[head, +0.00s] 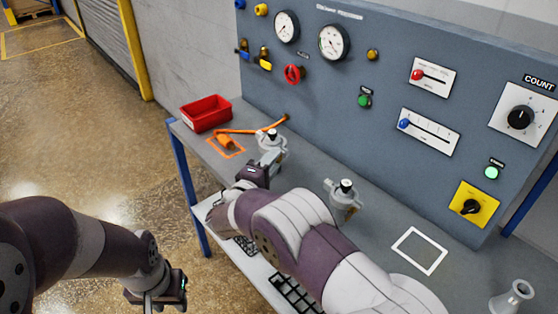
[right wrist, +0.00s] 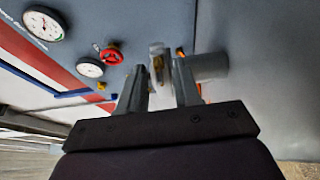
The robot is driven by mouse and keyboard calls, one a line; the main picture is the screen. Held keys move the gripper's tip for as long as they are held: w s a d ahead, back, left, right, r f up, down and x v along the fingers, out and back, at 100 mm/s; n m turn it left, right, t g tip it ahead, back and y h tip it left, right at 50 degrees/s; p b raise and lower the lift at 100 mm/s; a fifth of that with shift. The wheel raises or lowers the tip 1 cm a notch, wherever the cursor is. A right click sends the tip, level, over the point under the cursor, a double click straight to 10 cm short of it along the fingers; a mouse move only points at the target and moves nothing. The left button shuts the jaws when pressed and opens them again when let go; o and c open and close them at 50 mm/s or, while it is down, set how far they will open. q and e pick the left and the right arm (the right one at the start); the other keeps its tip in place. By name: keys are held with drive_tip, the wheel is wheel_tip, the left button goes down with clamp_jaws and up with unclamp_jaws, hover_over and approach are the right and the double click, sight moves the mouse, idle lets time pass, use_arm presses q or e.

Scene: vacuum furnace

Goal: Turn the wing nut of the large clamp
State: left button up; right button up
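The nearer fitting at the back of the bench is a grey flanged piece with a black top (head: 270,138), and my right gripper (head: 274,158) is at its front side. In the right wrist view my right gripper (right wrist: 160,75) has its two fingers apart, either side of a small metal piece with a brass-coloured part (right wrist: 158,66), seemingly the clamp's wing nut. Narrow gaps seem to show beside it; contact is unclear. A grey cylinder (right wrist: 208,67) lies just right of the fingers. My left gripper (head: 158,300) hangs at the bottom edge, away from the bench, its fingertips cut off.
A red bin (head: 206,113), an orange-handled tool (head: 250,130) and an orange piece (head: 227,142) are at the bench's left end. A second grey fitting (head: 342,205) stands right of my right forearm. The control panel (head: 380,85) rises behind. Floor at left is clear.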

drive_tip(key=shift+a+r, duration=0.1)
drive_tip(key=shift+a, duration=0.05)
clamp_jaws()
drive_tip(key=shift+f+m+t+h, duration=0.3)
drive_tip(key=shift+m+h, duration=0.1)
drive_tip(key=shift+m, duration=0.6)
drive_tip(key=shift+r+m+b, duration=0.15)
drive_tip(key=shift+m+b, duration=0.15)
drive_tip(key=shift+m, duration=0.1)
unclamp_jaws()
